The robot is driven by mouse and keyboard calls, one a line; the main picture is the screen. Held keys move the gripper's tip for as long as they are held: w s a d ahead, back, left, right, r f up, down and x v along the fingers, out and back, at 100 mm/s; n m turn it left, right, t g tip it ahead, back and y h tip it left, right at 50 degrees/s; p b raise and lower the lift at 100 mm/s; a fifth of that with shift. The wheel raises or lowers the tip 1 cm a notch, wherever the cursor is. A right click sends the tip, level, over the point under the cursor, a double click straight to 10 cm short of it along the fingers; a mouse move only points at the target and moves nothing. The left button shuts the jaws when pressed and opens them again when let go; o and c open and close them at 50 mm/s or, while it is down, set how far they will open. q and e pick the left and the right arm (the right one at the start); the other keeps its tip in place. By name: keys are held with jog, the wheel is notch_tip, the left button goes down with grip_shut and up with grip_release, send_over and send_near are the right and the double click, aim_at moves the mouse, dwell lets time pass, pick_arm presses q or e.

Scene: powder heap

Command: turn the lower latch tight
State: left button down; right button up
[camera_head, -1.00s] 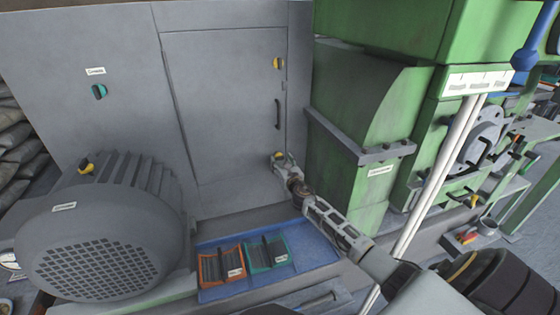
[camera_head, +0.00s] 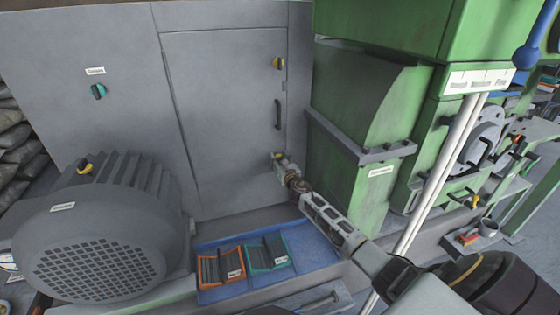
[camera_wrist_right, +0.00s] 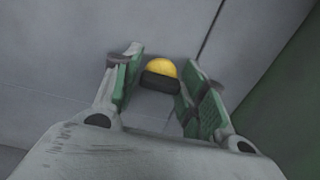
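The lower latch (camera_head: 278,155) is a yellow knob with a dark base near the right edge of the grey cabinet door. In the right wrist view the latch (camera_wrist_right: 161,72) lies between the fingertips, nearer the left finger. My right gripper (camera_wrist_right: 163,82) is open, with green-padded fingers on either side of the knob and a visible gap at the right one. In the head view my right gripper (camera_head: 284,165) is at the latch and hides part of it. Whether a finger touches the knob I cannot tell. My left gripper is not in view.
An upper yellow latch (camera_head: 278,63) and a dark handle (camera_head: 277,114) are above on the door. The green machine (camera_head: 345,165) stands close on the right. A grey motor (camera_head: 105,240) is at the left, and a blue tray (camera_head: 315,247) with orange and teal bins lies below.

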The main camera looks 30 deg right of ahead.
jog(key=c, duration=0.5)
jog(key=shift+c, duration=0.2)
